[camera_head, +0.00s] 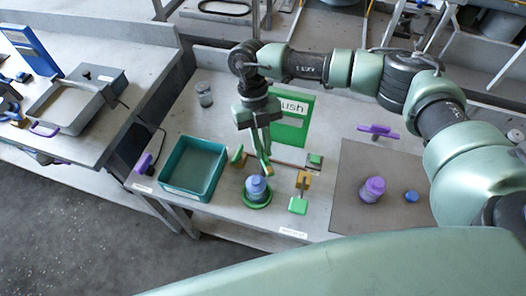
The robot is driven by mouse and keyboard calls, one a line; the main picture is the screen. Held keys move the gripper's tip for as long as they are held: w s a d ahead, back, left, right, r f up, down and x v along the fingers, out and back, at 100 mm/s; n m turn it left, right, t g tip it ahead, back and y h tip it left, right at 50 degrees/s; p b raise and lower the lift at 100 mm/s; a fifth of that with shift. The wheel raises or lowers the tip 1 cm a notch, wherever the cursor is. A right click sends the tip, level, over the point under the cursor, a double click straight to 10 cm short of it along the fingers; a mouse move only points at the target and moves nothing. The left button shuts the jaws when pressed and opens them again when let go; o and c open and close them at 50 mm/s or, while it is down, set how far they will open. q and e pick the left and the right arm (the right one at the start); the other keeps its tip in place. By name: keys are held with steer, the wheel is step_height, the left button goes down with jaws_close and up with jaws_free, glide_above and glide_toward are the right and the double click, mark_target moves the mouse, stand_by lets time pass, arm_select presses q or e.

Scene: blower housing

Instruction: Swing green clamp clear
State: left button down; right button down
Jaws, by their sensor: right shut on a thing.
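My right gripper (264,160) reaches in from the right and points down over the middle of the table. It is shut on a slim upright green piece, the green clamp (267,169), just behind a blue-grey rounded part (257,188). That part stands upright in a green ring (257,201). The gripper's fingers and the small size hide the exact grip. Another green piece (237,155) stands just left of the fingers. To the right are an orange block (303,180) and a green pad (298,205). My left gripper is not in view.
A teal tray (193,195) stands left of the ring. A green sign board (293,125) stands behind the gripper. On a grey mat (345,215) at right are a purple part (373,190) and a blue cap (411,196). A purple handle (378,131) lies behind them.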

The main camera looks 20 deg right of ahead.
steer(key=n+h+b, duration=0.1)
steer(key=n+b, duration=0.2)
steer(key=n+t+h+b, duration=0.1)
steer(key=n+b, duration=0.2)
steer(key=shift+a+f, duration=0.2)
steer(key=shift+r+n+t+h+b, duration=0.1)
steer(key=shift+n+t+h+b, duration=0.2)
steer(key=shift+n+b, duration=0.75)
steer(key=shift+r+n+t+h+b, duration=0.15)
steer(key=shift+n+h+b, duration=0.25)
steer(key=shift+n+b, duration=0.65)
steer(key=c, duration=1.5)
jaws_free()
steer(key=shift+o, duration=0.2)
steer(key=shift+s, duration=0.1)
